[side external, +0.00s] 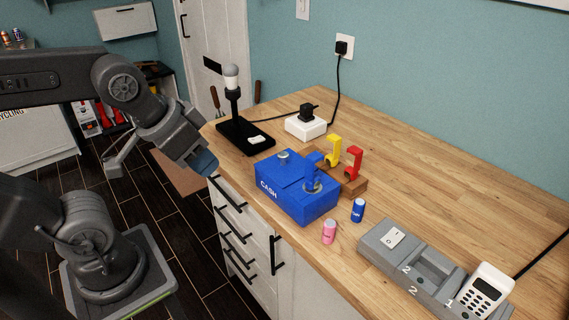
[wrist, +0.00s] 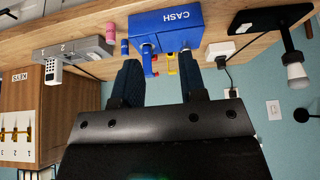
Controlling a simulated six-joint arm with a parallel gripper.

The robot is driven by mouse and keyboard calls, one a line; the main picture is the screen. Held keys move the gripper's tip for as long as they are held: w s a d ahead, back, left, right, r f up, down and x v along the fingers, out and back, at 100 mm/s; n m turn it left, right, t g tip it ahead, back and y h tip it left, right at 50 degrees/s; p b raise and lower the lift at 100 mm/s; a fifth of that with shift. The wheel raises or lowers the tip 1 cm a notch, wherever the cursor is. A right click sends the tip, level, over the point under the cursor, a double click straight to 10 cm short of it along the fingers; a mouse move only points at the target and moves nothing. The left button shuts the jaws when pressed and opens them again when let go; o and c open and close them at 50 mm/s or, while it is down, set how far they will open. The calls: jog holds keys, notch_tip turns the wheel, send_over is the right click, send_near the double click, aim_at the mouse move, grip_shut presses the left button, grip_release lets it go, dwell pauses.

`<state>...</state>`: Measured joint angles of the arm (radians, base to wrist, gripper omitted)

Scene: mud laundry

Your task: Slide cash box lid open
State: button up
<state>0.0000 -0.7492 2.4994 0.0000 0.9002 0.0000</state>
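The blue cash box (side external: 290,190) stands on the wooden counter near its front edge, with CASH on its front. Its blue lid (side external: 300,170) lies on top. An upright knob (side external: 313,186) stands at the right part of the top, and a small round silvery piece (side external: 284,155) shows at the back left. The box also shows inverted in the wrist view (wrist: 170,22). My gripper (side external: 206,163) is in the air left of the box, off the counter's front edge, touching nothing. In the wrist view its two blue fingers (wrist: 159,75) are wide apart and empty.
Behind the box are a yellow hook (side external: 333,150) and a red hook (side external: 353,162) on a wooden block. Pink (side external: 329,231) and blue (side external: 358,210) cans stand to its right. A lamp (side external: 234,110), a white socket block (side external: 306,126) and a grey tray (side external: 415,262) are around.

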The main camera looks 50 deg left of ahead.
jog(key=shift+w+r, duration=0.1)
jog(key=shift+w, duration=0.15)
jog(key=g, duration=0.6)
send_over(283, 154)
notch_tip(283, 154, down, 4)
jog(key=shift+s+f, duration=0.1)
jog(key=shift+f, duration=0.15)
jog(key=shift+w+a+f, duration=0.1)
jog(key=shift+w+f, duration=0.1)
jog(key=shift+f, duration=0.15)
notch_tip(283, 154, down, 5)
jog(key=shift+f, duration=0.2)
notch_tip(283, 154, up, 3)
jog(key=shift+f, duration=0.2)
jog(key=shift+a+r, duration=0.15)
jog(key=shift+a, duration=0.15)
jog(key=a, duration=0.8)
jog(key=d, duration=0.8)
jog(key=shift+d, duration=0.35)
jog(key=shift+f, duration=1.5)
